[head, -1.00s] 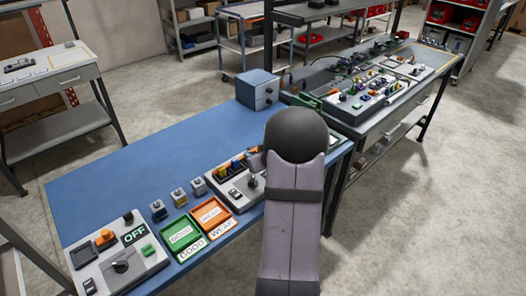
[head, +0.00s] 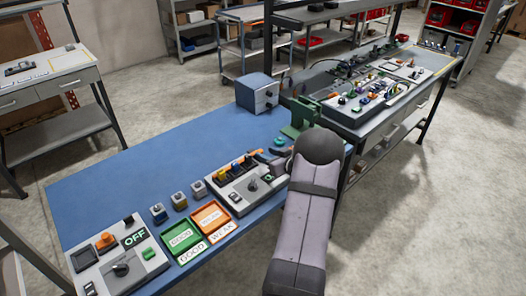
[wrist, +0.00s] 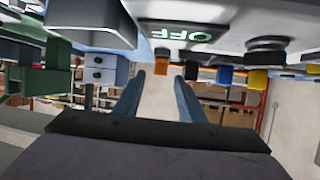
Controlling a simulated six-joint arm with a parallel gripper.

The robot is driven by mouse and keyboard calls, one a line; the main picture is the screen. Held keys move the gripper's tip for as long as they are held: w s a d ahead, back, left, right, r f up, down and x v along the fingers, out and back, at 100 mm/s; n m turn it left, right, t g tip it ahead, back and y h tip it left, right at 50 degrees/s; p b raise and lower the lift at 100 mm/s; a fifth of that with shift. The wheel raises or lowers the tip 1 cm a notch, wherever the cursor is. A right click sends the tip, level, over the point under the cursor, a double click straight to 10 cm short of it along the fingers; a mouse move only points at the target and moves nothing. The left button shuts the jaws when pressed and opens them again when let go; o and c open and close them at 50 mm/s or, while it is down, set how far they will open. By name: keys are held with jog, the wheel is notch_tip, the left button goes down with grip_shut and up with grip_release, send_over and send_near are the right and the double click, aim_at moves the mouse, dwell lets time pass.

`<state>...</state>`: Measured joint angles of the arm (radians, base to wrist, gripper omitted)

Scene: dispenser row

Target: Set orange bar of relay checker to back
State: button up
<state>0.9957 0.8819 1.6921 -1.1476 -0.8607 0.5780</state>
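A pale panel (head: 222,201) with a row of coloured bars stands right of the middle of the blue bench; I take it for the relay checker. Its orange bar (head: 249,157) is at the right end of the row, and in the wrist view an orange piece (wrist: 161,63) shows just beyond my fingertips. My gripper (wrist: 158,82) is open, with its two blue fingers apart and nothing between them. I cannot tell whether a finger touches the bar. A display reading OFF (wrist: 190,32) is upside down in the wrist view. My arm hides the panel's right side in the head view.
A second panel (head: 88,262) with an OFF display stands at lower left. Green (head: 168,247) and orange (head: 221,228) trays and several small blocks lie between the panels. A blue-grey box (head: 257,93) and green device (head: 299,122) stand behind. The bench's rear left is clear.

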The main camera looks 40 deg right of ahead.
aim_at(261, 152)
jog(key=shift+p+x, duration=0.35)
jog(key=shift+x, duration=1.3)
